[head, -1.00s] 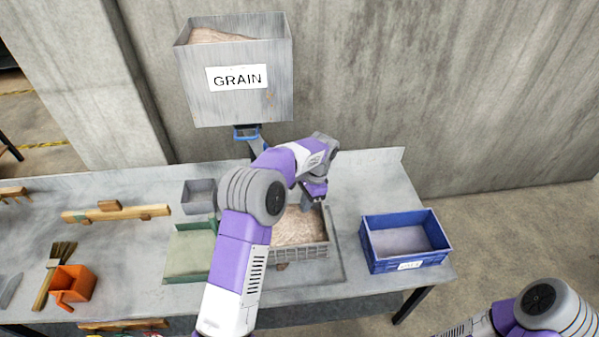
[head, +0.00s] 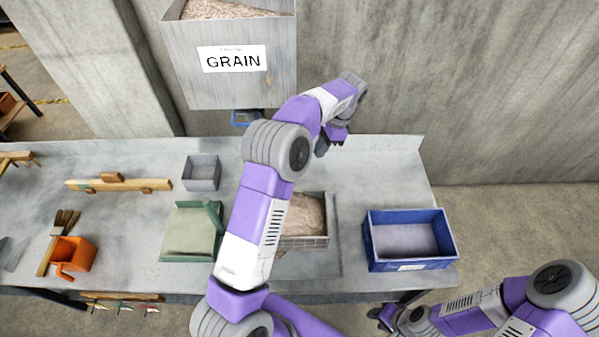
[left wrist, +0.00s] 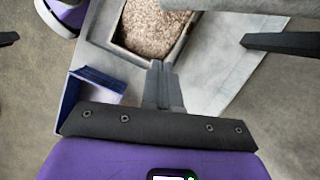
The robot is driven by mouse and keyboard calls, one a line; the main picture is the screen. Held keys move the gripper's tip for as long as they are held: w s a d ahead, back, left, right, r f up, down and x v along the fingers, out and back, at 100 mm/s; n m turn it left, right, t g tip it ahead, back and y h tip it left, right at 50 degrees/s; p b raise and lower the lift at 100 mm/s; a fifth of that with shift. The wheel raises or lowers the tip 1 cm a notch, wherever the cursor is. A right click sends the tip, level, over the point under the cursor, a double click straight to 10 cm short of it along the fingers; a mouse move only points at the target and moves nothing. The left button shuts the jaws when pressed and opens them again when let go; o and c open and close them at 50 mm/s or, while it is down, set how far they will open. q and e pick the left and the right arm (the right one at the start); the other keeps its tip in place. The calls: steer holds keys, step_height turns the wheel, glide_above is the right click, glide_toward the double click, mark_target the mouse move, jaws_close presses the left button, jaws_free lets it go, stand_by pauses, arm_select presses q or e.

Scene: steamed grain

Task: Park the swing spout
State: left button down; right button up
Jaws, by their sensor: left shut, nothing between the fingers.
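The grey hopper marked GRAIN (head: 180,75) stands at the back, with a blue piece (head: 246,118) under it. The swing spout itself is not clearly visible; my left arm covers the area below the hopper. My left gripper (head: 322,149) is to the right of the hopper's underside, above the back of the bench. In the left wrist view its fingers (left wrist: 163,85) are together and empty. A grey tray of grain (head: 305,242) is partly behind my left arm; its grain (left wrist: 155,25) also shows in the left wrist view. My right gripper (head: 377,318) is low at the front, its fingers unclear.
A blue crate (head: 410,256) stands empty at the bench's right end. A green pan (head: 185,240), a small grey box (head: 201,172), an orange container (head: 73,255), a brush (head: 62,222) and a wooden bar (head: 120,185) are to the left. Bare bench (head: 375,175) lies behind the blue crate.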

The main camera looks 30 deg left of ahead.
arm_select(q)
steer(key=s+a+f+p, duration=0.1)
steer(key=s+a+f, duration=0.3)
steer(key=f, duration=0.5)
steer(key=shift+s+a, duration=0.2)
steer(key=shift+s, duration=0.4)
steer(key=shift+s, duration=0.15)
